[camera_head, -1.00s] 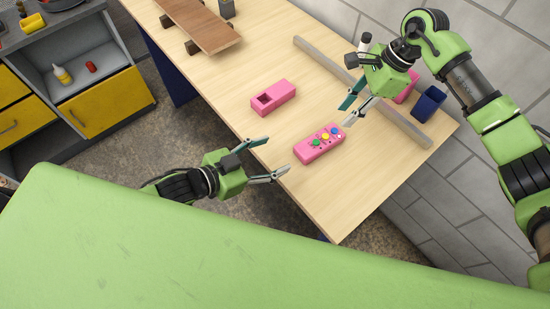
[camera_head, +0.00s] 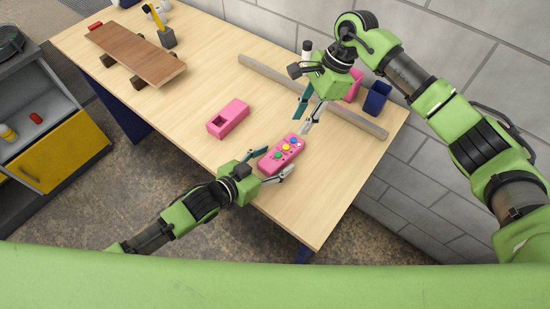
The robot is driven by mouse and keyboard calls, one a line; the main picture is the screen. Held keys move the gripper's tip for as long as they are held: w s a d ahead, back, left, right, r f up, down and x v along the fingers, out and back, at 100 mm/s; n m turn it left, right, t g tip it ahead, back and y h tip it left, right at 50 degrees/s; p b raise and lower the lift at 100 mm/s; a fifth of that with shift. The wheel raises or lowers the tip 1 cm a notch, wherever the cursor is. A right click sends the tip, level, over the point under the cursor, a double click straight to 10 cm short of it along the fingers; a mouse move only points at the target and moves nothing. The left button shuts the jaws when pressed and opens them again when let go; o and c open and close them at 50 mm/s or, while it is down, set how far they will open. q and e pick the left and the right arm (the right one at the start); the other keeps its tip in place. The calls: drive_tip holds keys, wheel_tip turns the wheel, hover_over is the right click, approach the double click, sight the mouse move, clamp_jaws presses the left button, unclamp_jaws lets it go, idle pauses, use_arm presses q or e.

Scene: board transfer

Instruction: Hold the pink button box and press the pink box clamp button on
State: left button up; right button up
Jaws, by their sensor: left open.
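The pink button box (camera_head: 273,165) lies on the wooden table near its front edge. Its top carries several coloured round buttons, among them green, yellow, red and blue ones. My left gripper (camera_head: 273,165) is open at the near left end of the box, with one finger on each side of that end. My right gripper (camera_head: 304,112) is above the far right end of the box, fingers pointing down towards it. Its fingers look apart, with a gap between them. A second pink box (camera_head: 229,117) with a dark square opening lies to the left on the table.
A long grey bar (camera_head: 300,92) lies across the table behind the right gripper. A dark blue cup (camera_head: 377,97) and a pink container (camera_head: 352,88) stand behind it. A brown board (camera_head: 136,52) rests on blocks at the far left.

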use_arm(q)
drive_tip(key=shift+w+d+f, duration=0.15)
drive_tip(key=shift+w+d, duration=0.15)
drive_tip(key=c, duration=1.3)
use_arm(e)
clamp_jaws()
drive_tip(key=shift+a, duration=0.1)
